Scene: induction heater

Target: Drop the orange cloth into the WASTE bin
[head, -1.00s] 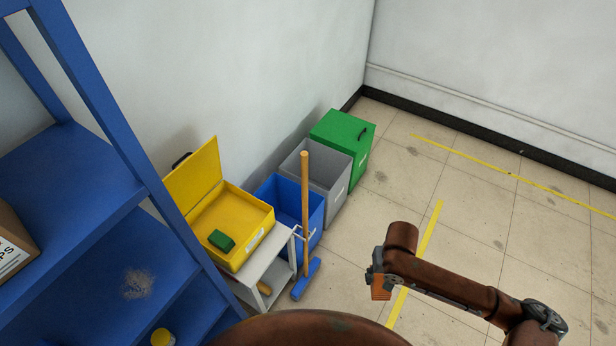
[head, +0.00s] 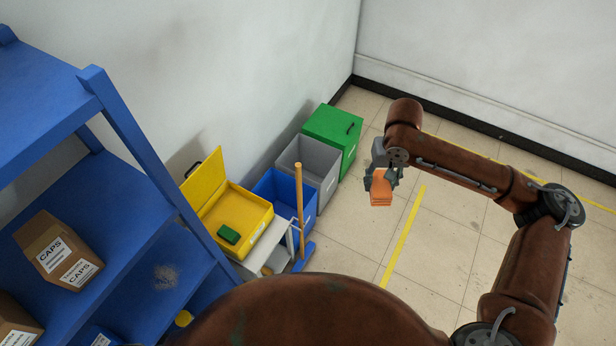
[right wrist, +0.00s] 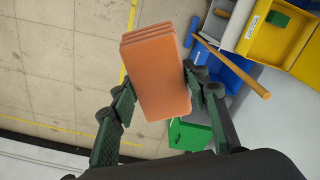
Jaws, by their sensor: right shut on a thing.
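The orange cloth (head: 381,190) is a folded, layered block. My right gripper (head: 384,178) is shut on it and holds it in the air, to the right of the bins. In the right wrist view the cloth (right wrist: 155,75) sits between the two fingers (right wrist: 160,88). The labels are too small to read, so I cannot tell which is WASTE. My left gripper is out of view.
A yellow open-lidded box (head: 255,222) with a green block (head: 228,233) stands on a small grey cart (head: 262,256). A broom (head: 299,205) stands upright in front of the blue bin. A blue shelf (head: 115,205) with cartons (head: 58,250) is at left. Floor at right is clear.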

